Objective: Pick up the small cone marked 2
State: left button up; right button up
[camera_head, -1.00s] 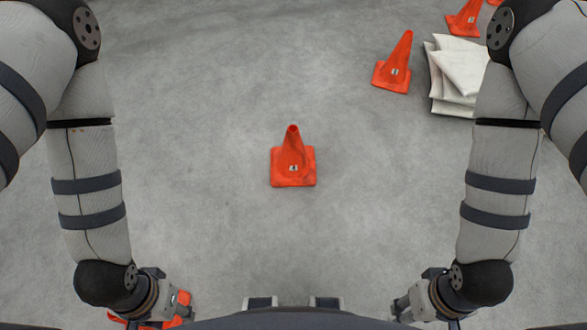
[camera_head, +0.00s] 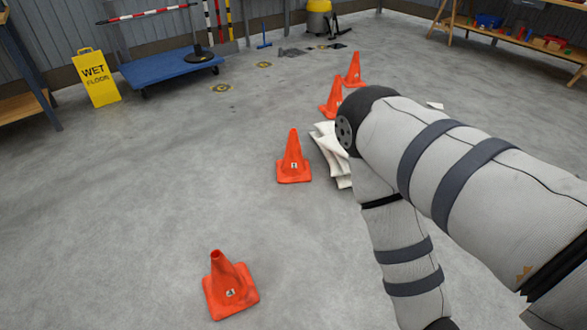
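Several small orange cones stand on the floor in a rough line. The nearest cone (camera_head: 230,288) is at the lower left of centre. A second cone (camera_head: 294,162) stands further back near the middle. Two more, a third cone (camera_head: 332,100) and a fourth cone (camera_head: 353,70), stand behind it, close together. My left arm and gripper are not in view.
A yellow wet floor sign (camera_head: 97,79) and a blue flat cart (camera_head: 170,70) stand at the back left. A wooden shelf (camera_head: 520,38) is at back right. The floor at left is open.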

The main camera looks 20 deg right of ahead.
aim_at(352, 79)
jog(key=z, duration=1.25)
jog(key=i+l+z, duration=0.2)
jog(key=z, duration=0.25)
jog(key=i+l+z, duration=0.15)
jog(key=z, duration=0.25)
jog(key=i+z, duration=0.45)
jog(key=i, duration=0.8)
jog(key=i+u, duration=0.1)
jog(key=i, duration=1.45)
jog(key=i+l, duration=0.1)
jog(key=i, duration=0.7)
jog(key=i+u, duration=0.1)
jog(key=i, duration=0.7)
jog(key=i+l, duration=0.2)
jog(key=i, duration=0.55)
jog(key=i+j+u, duration=0.05)
